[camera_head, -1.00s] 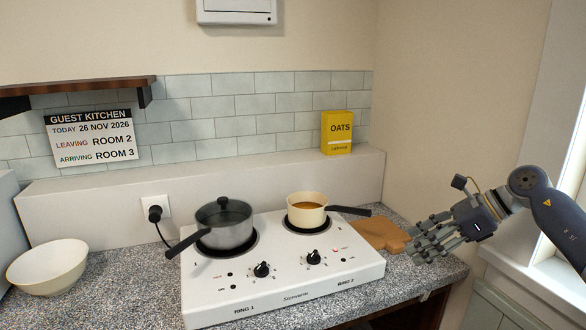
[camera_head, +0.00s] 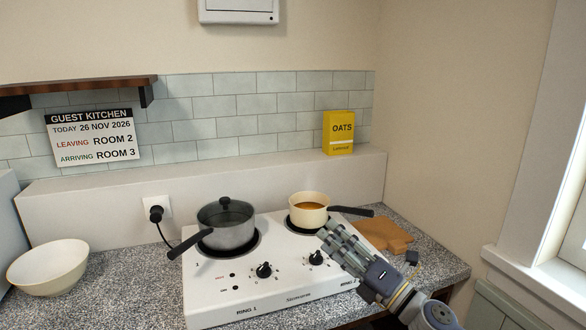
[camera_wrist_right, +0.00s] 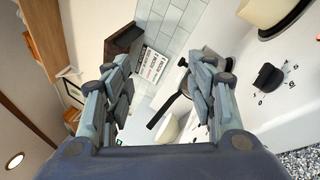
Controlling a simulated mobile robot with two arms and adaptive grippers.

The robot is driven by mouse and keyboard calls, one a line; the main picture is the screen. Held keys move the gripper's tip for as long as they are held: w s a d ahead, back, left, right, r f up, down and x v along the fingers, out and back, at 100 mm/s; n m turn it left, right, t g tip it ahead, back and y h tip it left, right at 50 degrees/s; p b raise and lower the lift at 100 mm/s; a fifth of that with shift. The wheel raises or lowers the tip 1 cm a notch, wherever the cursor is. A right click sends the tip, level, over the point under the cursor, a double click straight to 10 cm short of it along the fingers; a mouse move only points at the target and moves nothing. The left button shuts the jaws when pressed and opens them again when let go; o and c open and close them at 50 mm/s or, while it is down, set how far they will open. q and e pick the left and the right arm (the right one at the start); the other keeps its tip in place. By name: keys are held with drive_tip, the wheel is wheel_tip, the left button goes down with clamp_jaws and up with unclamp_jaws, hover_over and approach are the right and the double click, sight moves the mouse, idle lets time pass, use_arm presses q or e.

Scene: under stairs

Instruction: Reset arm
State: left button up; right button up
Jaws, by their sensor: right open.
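My right gripper (camera_head: 338,240) comes in from the lower right in the head view, over the front right part of the white hob. Its fingers point up and left, near the right-hand knob, and hide part of the hob's panel. In the right wrist view its two finger groups (camera_wrist_right: 158,95) stand apart with nothing between them. My left gripper is not in view.
The hob (camera_head: 215,290) bears a grey lidded pot (camera_head: 226,228) and a cream pan (camera_head: 308,212). A wooden board (camera_head: 385,236) lies right of it, a white bowl (camera_head: 48,267) left. An oats box (camera_head: 339,133) stands on the ledge.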

drive_tip(key=s+d+f+m+h, duration=0.4)
drive_tip(key=f+m+h, duration=0.1)
drive_tip(key=f+m, duration=0.25)
drive_tip(key=s+d+f+m+g+h, duration=0.1)
drive_tip(key=s+d+f+m+h, duration=0.2)
drive_tip(key=f+m+h, duration=0.4)
drive_tip(key=s+d+f+m+h, duration=0.3)
drive_tip(key=s+d+f+m, duration=0.15)
drive_tip(key=m, duration=0.45)
drive_tip(key=s+f+m+g, duration=0.4)
drive_tip(key=s+f+g, duration=0.25)
drive_tip(key=s, duration=0.65)
drive_tip(key=s+f+m+g, duration=0.45)
drive_tip(key=s+f, duration=0.25)
drive_tip(key=s, duration=0.7)
wheel_tip(320, 180, down, 25)
drive_tip(key=n+g, duration=0.1)
drive_tip(key=s+d+f+g, duration=0.1)
drive_tip(key=s+d+f, duration=0.2)
drive_tip(key=s+f, duration=1.4)
drive_tip(key=shift+s+f, duration=0.2)
drive_tip(key=shift+s, duration=0.3)
drive_tip(key=shift+d, duration=0.1)
